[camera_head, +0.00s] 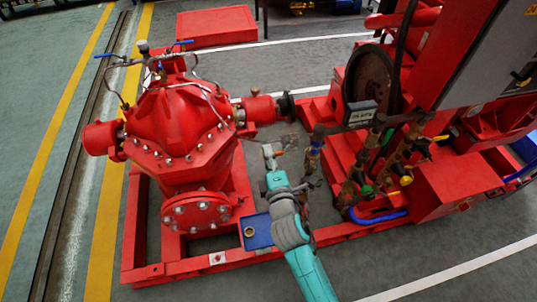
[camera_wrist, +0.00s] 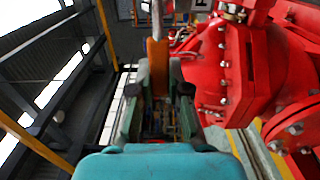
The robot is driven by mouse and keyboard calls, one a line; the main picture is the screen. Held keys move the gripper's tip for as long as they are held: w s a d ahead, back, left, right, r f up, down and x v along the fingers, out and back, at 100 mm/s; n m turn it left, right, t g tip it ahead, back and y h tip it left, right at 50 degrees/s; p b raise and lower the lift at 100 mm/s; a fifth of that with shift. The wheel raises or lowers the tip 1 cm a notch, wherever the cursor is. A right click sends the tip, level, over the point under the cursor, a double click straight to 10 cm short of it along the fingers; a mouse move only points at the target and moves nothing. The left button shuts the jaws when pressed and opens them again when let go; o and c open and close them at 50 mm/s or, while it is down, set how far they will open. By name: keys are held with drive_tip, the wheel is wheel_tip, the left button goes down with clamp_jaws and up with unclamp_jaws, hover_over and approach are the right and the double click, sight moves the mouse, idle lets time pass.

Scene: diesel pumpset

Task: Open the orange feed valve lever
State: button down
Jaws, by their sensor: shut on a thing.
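The orange lever (camera_wrist: 158,66) stands upright between my gripper's fingers in the wrist view, with a pale grey part above it. My gripper (camera_wrist: 158,92) is shut on it, one finger on each side. In the head view my gripper (camera_head: 270,160) is between the red pump and the brass valves, above the red base frame. The lever's orange is too small and too covered to make out clearly there. The wrist view does not show the valve body clearly.
The large red pump (camera_head: 180,130) stands left of my gripper; its flanged casing (camera_wrist: 228,70) fills the wrist view's right side. Brass valves and pipes (camera_head: 350,185) stand close on the right. A blue tray (camera_head: 258,235) lies below my arm. Open floor lies at the left.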

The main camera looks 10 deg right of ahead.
drive_tip(key=shift+f, duration=0.1)
drive_tip(key=c, duration=1.1)
unclamp_jaws()
drive_tip(key=shift+s, duration=0.1)
drive_tip(key=s, duration=1.1)
drive_tip(key=shift+s, duration=0.4)
drive_tip(key=s+d+f+m+g+y, duration=0.1)
drive_tip(key=s+d+f+m, duration=0.15)
drive_tip(key=s, duration=0.45)
drive_tip(key=s+d+f+m+g, duration=0.1)
drive_tip(key=s+f+m, duration=0.25)
drive_tip(key=s, duration=0.35)
drive_tip(key=s+d+r+m, duration=0.2)
drive_tip(key=s+m, duration=0.4)
drive_tip(key=s, duration=0.2)
drive_tip(key=s+d+r+m+g+h, duration=0.1)
drive_tip(key=s+d+r+m, duration=0.1)
drive_tip(key=s+m, duration=0.4)
drive_tip(key=v, duration=0.3)
drive_tip(key=shift+s, duration=0.15)
